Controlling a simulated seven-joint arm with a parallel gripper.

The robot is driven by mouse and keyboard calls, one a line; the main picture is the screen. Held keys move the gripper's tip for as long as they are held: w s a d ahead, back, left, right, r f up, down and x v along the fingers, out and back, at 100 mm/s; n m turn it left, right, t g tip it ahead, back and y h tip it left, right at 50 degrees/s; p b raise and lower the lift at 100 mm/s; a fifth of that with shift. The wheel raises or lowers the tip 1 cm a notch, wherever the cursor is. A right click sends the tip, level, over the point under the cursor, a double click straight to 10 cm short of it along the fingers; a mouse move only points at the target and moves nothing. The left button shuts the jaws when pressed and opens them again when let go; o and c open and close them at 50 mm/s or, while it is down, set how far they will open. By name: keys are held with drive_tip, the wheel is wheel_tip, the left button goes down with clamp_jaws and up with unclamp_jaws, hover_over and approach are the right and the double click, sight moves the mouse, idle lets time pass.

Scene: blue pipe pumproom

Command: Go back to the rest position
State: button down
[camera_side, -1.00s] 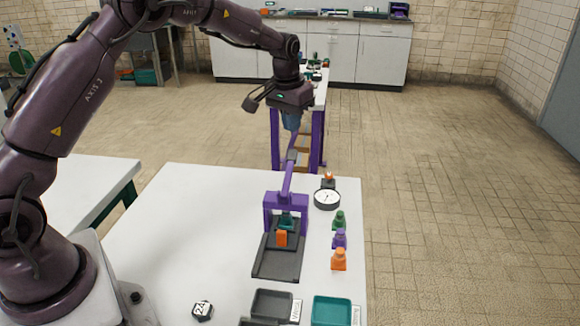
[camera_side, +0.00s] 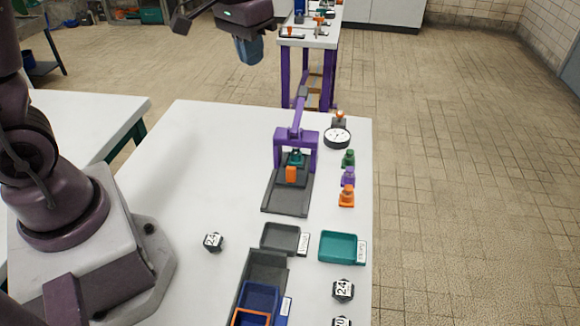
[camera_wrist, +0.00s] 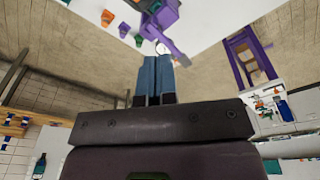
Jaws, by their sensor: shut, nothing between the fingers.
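My gripper (camera_side: 249,50) hangs in the air at the top of the side view, above and behind the far edge of the white table (camera_side: 190,150). Its blue fingers are together with nothing between them; they also show shut in the wrist view (camera_wrist: 155,80). The purple press (camera_side: 297,140) stands on the table below and to the right of my gripper, apart from it, with its lever (camera_side: 299,105) raised. A small orange piece (camera_side: 291,174) and a teal piece sit in the press. In the wrist view the press (camera_wrist: 160,18) shows near the top.
A round gauge (camera_side: 337,138) and green, purple and orange small pieces (camera_side: 347,196) stand right of the press. A grey tray (camera_side: 281,238), a teal tray (camera_side: 338,247) and a blue bin (camera_side: 261,296) lie nearer. Numbered black-and-white blocks (camera_side: 213,242) lie about. A purple-legged table (camera_side: 310,40) stands behind.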

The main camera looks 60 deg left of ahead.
drive_tip(key=s+d+r+m+t, duration=0.1)
drive_tip(key=s+d+r+t, duration=0.1)
drive_tip(key=s, duration=0.6)
drive_tip(key=s+d+r+m+t, duration=0.1)
drive_tip(key=s+d+r+t, duration=0.1)
drive_tip(key=s, duration=0.6)
drive_tip(key=shift+d+r, duration=0.55)
drive_tip(key=shift+r, duration=0.5)
